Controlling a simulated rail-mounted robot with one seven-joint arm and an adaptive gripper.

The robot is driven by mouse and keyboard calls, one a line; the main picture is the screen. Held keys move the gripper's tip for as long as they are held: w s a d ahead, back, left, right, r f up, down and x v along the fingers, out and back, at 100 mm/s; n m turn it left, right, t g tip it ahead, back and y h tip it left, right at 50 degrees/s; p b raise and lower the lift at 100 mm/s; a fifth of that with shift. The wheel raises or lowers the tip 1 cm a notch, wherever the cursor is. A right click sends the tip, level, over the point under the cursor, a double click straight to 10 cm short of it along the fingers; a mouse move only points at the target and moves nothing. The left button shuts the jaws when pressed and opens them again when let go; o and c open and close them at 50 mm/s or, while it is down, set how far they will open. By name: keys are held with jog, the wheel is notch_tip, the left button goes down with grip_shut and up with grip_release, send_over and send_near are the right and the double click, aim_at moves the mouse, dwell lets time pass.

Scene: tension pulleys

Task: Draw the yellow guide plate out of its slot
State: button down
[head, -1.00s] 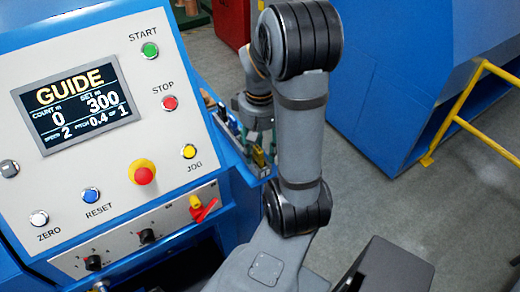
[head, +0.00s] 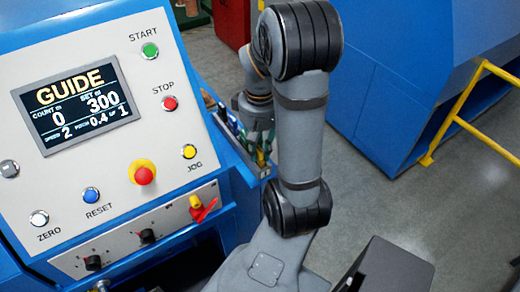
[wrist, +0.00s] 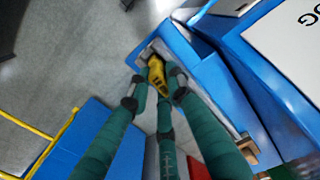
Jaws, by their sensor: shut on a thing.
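The yellow guide plate (wrist: 157,74) is between the dark-tipped green fingers of my gripper (wrist: 154,88) in the wrist view. The fingers close around it from the sides, and a third finger lies below. The plate is at the end of a narrow blue holder (wrist: 193,66) with a pale edge. In the head view a small bit of the yellow plate (head: 261,158) shows below my gripper (head: 259,142), beside the console. The slot is hidden by the fingers, and I cannot tell how deep the plate sits in it.
The blue console (head: 90,150) with its screen and buttons stands close left of my gripper. A large blue machine (head: 400,80) and a yellow rail (head: 465,105) stand to the right. Grey floor (head: 375,225) lies open between them.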

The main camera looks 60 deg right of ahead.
jog(key=shift+r, duration=0.15)
jog(key=shift+r+p, duration=0.35)
jog(key=shift+p, duration=0.1)
jog(key=shift+r+p, duration=1.3)
jog(key=shift+r, duration=0.25)
jog(key=shift+r+p, duration=0.4)
jog(key=shift+r, duration=0.05)
jog(key=shift+r+p, duration=1.75)
jog(key=shift+r, duration=0.25)
